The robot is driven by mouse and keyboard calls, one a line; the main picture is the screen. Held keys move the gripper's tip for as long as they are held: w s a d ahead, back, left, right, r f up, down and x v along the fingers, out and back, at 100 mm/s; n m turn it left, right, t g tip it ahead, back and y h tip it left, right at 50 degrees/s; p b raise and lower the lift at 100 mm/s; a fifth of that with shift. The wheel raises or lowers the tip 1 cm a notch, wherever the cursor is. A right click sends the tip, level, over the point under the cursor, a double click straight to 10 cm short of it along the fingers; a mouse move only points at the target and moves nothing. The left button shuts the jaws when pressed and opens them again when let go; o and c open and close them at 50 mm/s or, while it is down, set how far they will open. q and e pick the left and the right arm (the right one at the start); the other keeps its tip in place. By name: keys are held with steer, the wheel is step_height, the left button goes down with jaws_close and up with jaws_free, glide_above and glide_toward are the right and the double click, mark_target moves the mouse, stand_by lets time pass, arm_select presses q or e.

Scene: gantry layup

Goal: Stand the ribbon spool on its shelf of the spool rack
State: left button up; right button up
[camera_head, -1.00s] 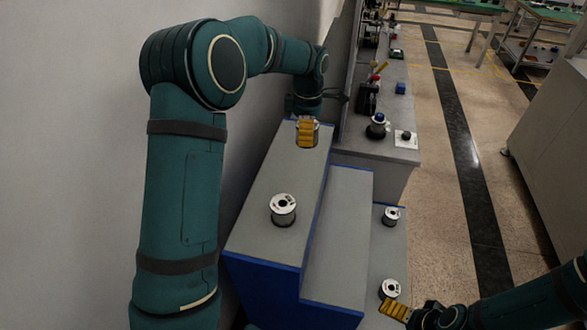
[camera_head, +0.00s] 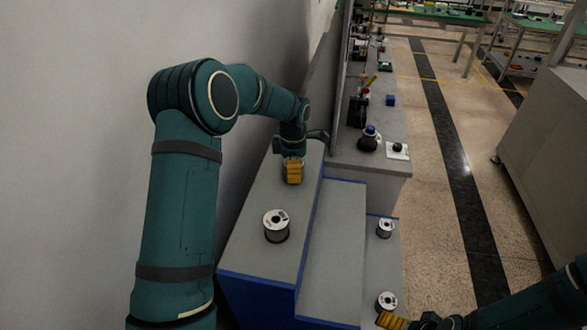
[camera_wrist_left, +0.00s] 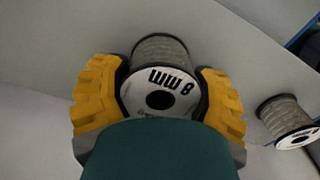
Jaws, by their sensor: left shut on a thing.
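My left gripper (camera_head: 293,172) is over the far part of the rack's top shelf, its yellow fingers shut on a spool. In the left wrist view this ribbon spool (camera_wrist_left: 160,92) has a white end disc marked "8 MM" and grey winding, between both fingers (camera_wrist_left: 160,100). In the head view it is mostly hidden. I cannot tell whether it touches the shelf. The spool rack (camera_head: 333,245) is stepped, grey with blue edges. Another spool (camera_head: 276,228) stands upright nearer on the top shelf. My right gripper (camera_head: 391,320) is at the bottom edge; its opening is unclear.
Two smaller-looking spools, one far (camera_head: 385,229) and one near (camera_head: 386,301), stand on the lowest step. The middle step is bare. A grey bench (camera_head: 375,165) with small tools lies beyond the rack. A wall runs along the left. Clear floor (camera_head: 440,180) lies right.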

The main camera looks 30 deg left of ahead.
arm_select(q)
steer(key=shift+f, duration=0.1)
steer(key=o, duration=1.4)
step_height(320, 180, up, 12)
steer(key=shift+r, duration=0.2)
